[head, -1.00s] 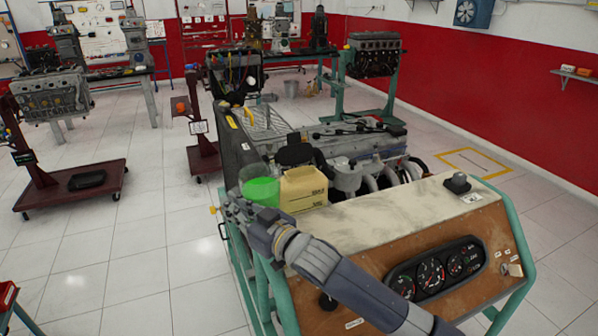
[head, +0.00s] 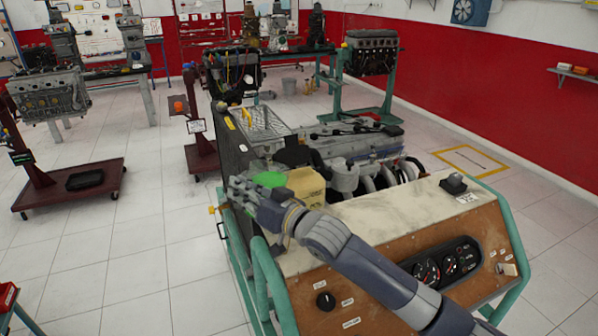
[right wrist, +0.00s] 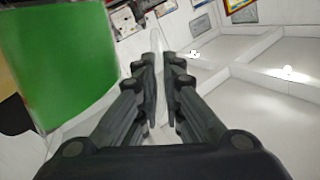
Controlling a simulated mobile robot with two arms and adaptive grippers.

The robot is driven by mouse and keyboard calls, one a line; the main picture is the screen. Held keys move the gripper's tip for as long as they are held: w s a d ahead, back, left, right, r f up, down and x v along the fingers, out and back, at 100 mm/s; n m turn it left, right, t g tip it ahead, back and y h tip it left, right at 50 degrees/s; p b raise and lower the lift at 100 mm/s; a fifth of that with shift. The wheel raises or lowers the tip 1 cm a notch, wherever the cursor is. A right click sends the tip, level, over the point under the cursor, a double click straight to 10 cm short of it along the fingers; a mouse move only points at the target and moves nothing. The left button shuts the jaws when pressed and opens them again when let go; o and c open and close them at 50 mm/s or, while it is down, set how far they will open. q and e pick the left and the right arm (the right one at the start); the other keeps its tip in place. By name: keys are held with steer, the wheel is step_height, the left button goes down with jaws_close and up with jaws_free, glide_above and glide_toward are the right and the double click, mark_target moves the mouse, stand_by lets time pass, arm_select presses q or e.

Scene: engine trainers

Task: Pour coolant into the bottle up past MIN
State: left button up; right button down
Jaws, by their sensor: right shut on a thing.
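The bottle (head: 308,184) is a yellowish, translucent tank on the near left part of the engine trainer. My right arm hides its lower part, and I cannot read its level. A clear container with green coolant (head: 268,180) is beside the bottle's left side, partly hidden behind my right gripper (head: 243,188). The green coolant (right wrist: 62,58) also fills the left of the right wrist view. There my right gripper (right wrist: 162,95) is shut on a thin, clear part of the container. I see no stream of liquid. My left gripper is out of view.
The trainer's worn top panel (head: 400,208) and gauge panel (head: 440,268) lie to the right, under and beside my arm. The engine (head: 355,145) is behind the bottle. Open tiled floor (head: 120,245) lies to the left.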

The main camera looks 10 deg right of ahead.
mark_target(251, 174)
steer(key=shift+w+d+r+m+p, duration=0.1)
steer(key=shift+w+d+r+m, duration=0.2)
steer(key=shift+r, duration=0.25)
steer(key=shift+w+d+r+m+p, duration=0.1)
steer(key=shift+w+d+r+m, duration=0.05)
steer(key=shift+d+r+m, duration=0.3)
steer(key=shift+w+d+r+m+p, duration=0.1)
steer(key=shift+w+d+r+m, duration=0.2)
steer(key=shift+r, duration=0.35)
steer(key=shift+w+d+r+m, duration=0.35)
steer(key=shift+r+m, duration=0.1)
steer(key=shift+r, duration=0.15)
steer(key=shift+w+d+r+m+p, duration=0.2)
steer(key=shift+d+r+m+p, duration=0.05)
steer(key=shift+r+m, duration=0.25)
steer(key=shift+w+d+r+m+p, duration=0.15)
steer(key=shift+d+r+m+p, duration=0.1)
steer(key=shift+r+m, duration=0.2)
steer(key=shift+w+d+r+m+b, duration=0.2)
steer(key=shift+w+d+m+b, duration=0.1)
steer(key=shift+w+d+m, duration=0.4)
stand_by(0.8)
steer(key=shift+s+r, duration=0.1)
steer(key=shift+w+d+r+m, duration=0.15)
steer(key=shift+w+m, duration=0.05)
steer(key=shift+m, duration=0.15)
steer(key=shift+w+d+r+m, duration=0.25)
steer(key=shift+r+m, duration=0.05)
steer(key=shift+r, duration=0.05)
